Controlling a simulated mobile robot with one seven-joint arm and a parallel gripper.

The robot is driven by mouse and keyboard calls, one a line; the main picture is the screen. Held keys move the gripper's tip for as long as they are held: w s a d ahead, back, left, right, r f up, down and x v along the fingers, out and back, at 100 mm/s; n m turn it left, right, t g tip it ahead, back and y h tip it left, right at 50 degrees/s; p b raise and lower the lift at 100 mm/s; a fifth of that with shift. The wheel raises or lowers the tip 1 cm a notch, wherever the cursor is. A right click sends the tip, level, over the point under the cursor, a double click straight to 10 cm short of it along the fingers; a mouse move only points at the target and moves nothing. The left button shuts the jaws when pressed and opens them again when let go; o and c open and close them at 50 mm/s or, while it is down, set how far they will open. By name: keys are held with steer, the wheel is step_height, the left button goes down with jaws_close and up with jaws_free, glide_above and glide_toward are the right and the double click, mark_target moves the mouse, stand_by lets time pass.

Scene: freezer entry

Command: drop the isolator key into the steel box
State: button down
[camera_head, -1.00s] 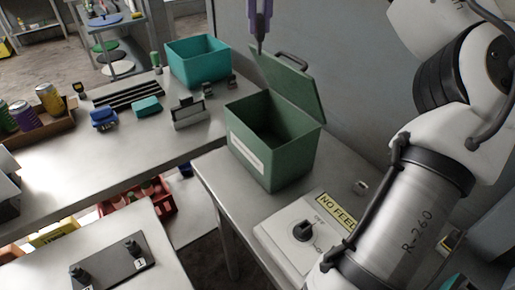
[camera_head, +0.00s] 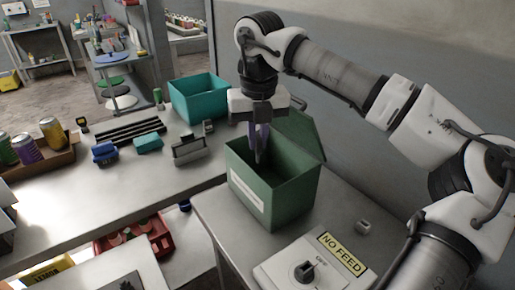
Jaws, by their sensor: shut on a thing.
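The steel box (camera_head: 272,204) is green, with a white label on its front and its hinged lid (camera_head: 301,130) standing open. It stands on the right-hand steel table. My gripper (camera_head: 260,155) points straight down over the box's open mouth, in front of the lid. How deep the tips reach into the box I cannot tell.
An isolator panel with a dark rotary switch (camera_head: 305,271) and a yellow NO FEED sign (camera_head: 341,254) lies in front of the box. A small grey piece (camera_head: 363,226) lies nearby. A teal bin (camera_head: 198,98) stands behind on the left bench. A wall is close behind the box.

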mark_target(258, 148)
step_height(258, 148, down, 4)
steer(key=shift+r+p, duration=0.2)
steer(key=shift+p, duration=0.15)
steer(key=shift+f+b, duration=0.6)
steer(key=shift+f, duration=0.05)
steer(key=c, duration=1.5)
jaws_free()
steer(key=shift+r, duration=0.1)
steer(key=shift+r, duration=0.1)
steer(key=shift+r+p, duration=0.55)
steer(key=shift+r, duration=0.1)
steer(key=r, duration=0.3)
steer(key=r+b, duration=0.1)
steer(key=r, duration=0.3)
steer(key=r+b, duration=0.1)
steer(key=r, duration=0.3)
steer(key=shift+s+r, duration=0.2)
steer(key=shift+s, duration=0.2)
